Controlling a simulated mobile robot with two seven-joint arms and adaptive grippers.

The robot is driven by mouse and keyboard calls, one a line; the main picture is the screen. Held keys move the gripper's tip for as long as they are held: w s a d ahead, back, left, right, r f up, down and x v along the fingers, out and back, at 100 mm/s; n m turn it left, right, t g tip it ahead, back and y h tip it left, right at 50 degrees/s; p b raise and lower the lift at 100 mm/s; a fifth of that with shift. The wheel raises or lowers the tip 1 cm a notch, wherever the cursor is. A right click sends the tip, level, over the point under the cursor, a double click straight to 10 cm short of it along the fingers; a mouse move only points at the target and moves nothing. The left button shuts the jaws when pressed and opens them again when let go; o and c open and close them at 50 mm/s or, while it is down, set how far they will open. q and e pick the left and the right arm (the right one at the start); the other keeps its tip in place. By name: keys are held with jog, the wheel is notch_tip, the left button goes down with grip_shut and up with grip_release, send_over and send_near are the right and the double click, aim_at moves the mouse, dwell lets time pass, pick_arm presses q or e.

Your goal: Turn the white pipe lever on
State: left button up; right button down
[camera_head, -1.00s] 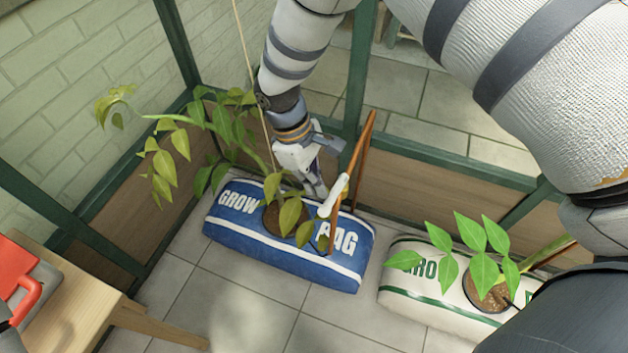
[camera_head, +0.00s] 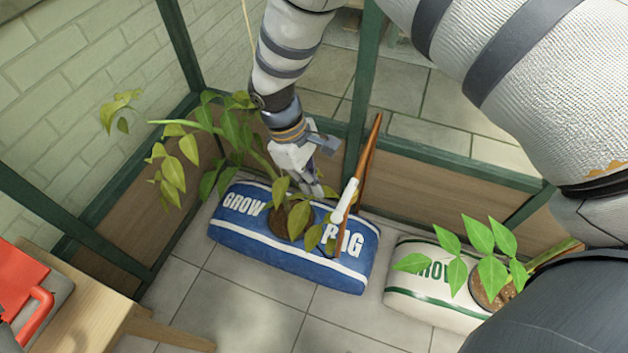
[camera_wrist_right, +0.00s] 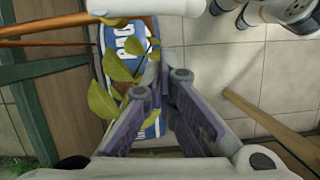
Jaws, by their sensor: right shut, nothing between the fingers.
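The white pipe lever (camera_head: 344,202) sits on a copper pipe (camera_head: 368,155) that rises behind the blue grow bag. It is tilted, with its upper end to the right. A white bar, likely the lever, crosses the top of the right wrist view (camera_wrist_right: 148,8). My right gripper (camera_head: 314,187) is just left of the lever in the head view, with a visible gap to it. In the right wrist view its fingers (camera_wrist_right: 166,76) are shut and empty, below the white bar. Leaves partly hide the fingertips in the head view. My left gripper is not in view.
A blue grow bag (camera_head: 285,261) with a leafy plant (camera_head: 235,125) lies under my right gripper. A white grow bag (camera_head: 425,298) with a plant lies to the right. Green-framed panels stand behind. A wooden table (camera_head: 85,318) with a red object (camera_head: 22,285) is at lower left.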

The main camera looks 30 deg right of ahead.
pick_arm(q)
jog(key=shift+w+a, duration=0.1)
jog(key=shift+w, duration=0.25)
pick_arm(e)
jog(key=v, duration=1)
jog(key=shift+w, duration=0.2)
jog(key=shift+a, duration=0.15)
